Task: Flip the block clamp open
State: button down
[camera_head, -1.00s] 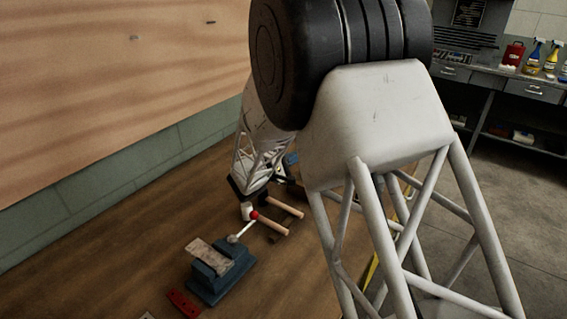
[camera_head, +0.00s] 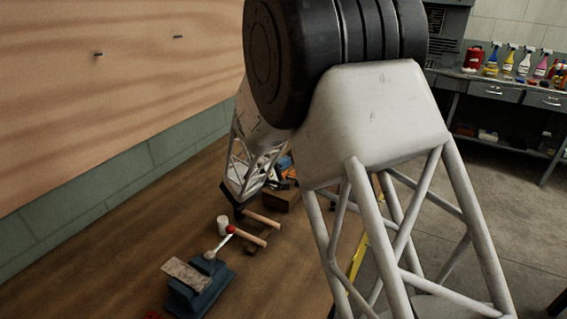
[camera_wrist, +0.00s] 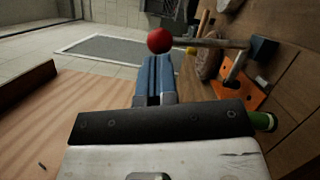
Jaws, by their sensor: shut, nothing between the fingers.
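The block clamp (camera_head: 205,290) is a dark blue block with a pale metal plate on top, on the wooden bench. Its pale lever slants up and right to a red ball knob (camera_head: 230,230). In the wrist view, a red ball (camera_wrist: 159,40) on a metal rod sits at the tips of my gripper (camera_wrist: 156,58). The blue fingers are shut together with nothing between them. I cannot tell whether they touch the ball. In the head view my gripper's fingers cannot be made out; the end of my arm is just above and behind the knob.
Wooden handles (camera_head: 262,219) and a white cylinder (camera_head: 222,225) lie close behind the knob. A wooden box (camera_head: 280,200) with items stands farther back. An orange plate (camera_wrist: 238,92) shows right of the fingers. The bench left of the clamp is clear.

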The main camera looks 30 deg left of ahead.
jog(key=shift+d+r+m, duration=0.2)
jog(key=shift+d+m, duration=0.2)
jog(key=shift+m, duration=0.2)
jog(key=d+f+m+g+y, duration=0.3)
jog(key=d+m+g, duration=0.1)
jog(key=d+m, duration=0.6)
jog(key=m, duration=0.2)
jog(key=shift+d+f+m, duration=0.3)
jog(key=shift+d+f, duration=0.05)
jog(key=shift+d, duration=0.05)
dwell(0.6)
jog(key=shift+f, duration=0.1)
dwell(0.4)
